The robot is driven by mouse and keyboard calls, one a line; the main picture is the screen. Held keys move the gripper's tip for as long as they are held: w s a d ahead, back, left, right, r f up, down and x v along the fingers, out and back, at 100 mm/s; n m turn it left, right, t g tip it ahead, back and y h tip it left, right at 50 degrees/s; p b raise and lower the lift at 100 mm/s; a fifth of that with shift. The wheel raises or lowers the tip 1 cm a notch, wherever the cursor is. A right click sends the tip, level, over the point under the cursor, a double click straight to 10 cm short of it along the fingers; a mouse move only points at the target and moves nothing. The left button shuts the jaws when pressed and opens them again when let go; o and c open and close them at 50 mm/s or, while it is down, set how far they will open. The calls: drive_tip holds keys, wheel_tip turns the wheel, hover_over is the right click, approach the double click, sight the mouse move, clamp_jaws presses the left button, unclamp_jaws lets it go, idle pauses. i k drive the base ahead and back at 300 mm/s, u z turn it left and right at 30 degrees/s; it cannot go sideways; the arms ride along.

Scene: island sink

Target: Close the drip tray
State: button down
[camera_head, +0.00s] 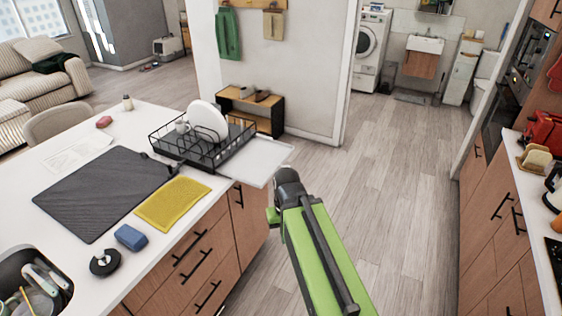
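The drip tray (262,161) is a pale flat tray that sticks out to the right from under the black dish rack (185,155). It is pulled out and reaches past the right edge of the island counter. The rack holds a white plate (207,121) and a small white cup. My green arm reaches up from the bottom, and its dark end with my gripper (288,180) is beside the tray's front right corner in the picture. I cannot tell whether it touches the tray. The fingers cannot be made out.
On the island counter (120,265) lie a dark mat (104,190), a yellow cloth (172,203), a blue sponge (131,237) and a black round item (104,262). A sink with dishes is at lower left. The wooden floor (385,190) to the right is clear, up to the opposite cabinets.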

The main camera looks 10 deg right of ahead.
sight(254, 163)
drive_tip(key=u, duration=0.5)
drive_tip(key=i, duration=1.35)
drive_tip(key=u, duration=0.05)
